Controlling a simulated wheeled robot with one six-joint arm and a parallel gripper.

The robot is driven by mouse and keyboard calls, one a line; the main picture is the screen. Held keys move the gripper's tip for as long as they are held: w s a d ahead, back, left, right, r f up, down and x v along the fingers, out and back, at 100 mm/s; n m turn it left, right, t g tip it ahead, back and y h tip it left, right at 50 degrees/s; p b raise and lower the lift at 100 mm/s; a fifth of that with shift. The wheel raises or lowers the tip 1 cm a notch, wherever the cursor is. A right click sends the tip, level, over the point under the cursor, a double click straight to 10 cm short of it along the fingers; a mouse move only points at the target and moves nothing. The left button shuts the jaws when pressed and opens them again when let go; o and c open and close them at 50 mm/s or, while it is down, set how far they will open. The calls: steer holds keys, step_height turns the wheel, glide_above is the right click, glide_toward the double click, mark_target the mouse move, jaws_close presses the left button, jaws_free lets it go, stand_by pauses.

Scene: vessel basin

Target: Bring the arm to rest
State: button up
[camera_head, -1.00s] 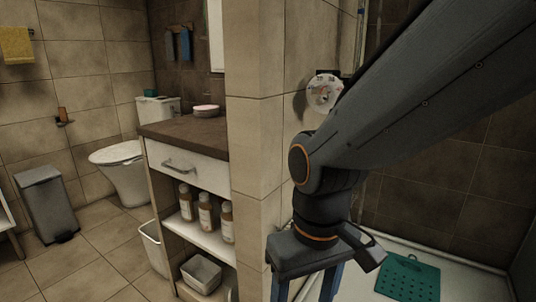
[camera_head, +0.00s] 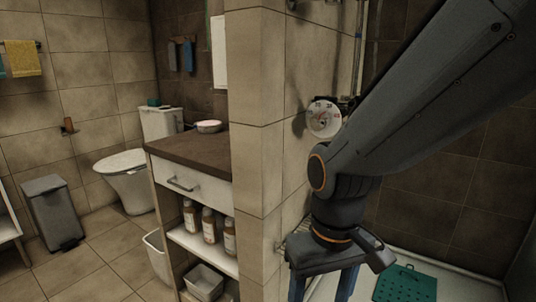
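My arm reaches in from the upper right and bends down at an orange-ringed joint. My gripper (camera_head: 323,285) hangs below it, pointing down, with two blue fingers set apart. Their tips are cut off by the bottom edge of the picture. Nothing shows between the visible parts of the fingers. The gripper is in front of the shower area, to the right of the tiled wall end.
A tiled partition (camera_head: 258,150) stands left of my arm. A round white dial (camera_head: 323,118) is on the wall behind it. A dark-topped cabinet (camera_head: 190,150) holds several bottles (camera_head: 209,225). A green mat (camera_head: 405,284) lies in the shower tray. A toilet (camera_head: 126,178) and bin (camera_head: 53,212) stand left, with open floor before them.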

steer(key=s+d+r+m+p, duration=0.1)
steer(key=d+r+m+p, duration=0.2)
steer(key=d+r+p, duration=0.7)
steer(key=shift+s+d+r+p, duration=0.2)
steer(key=shift+r+p, duration=0.9)
steer(key=shift+p, duration=1.95)
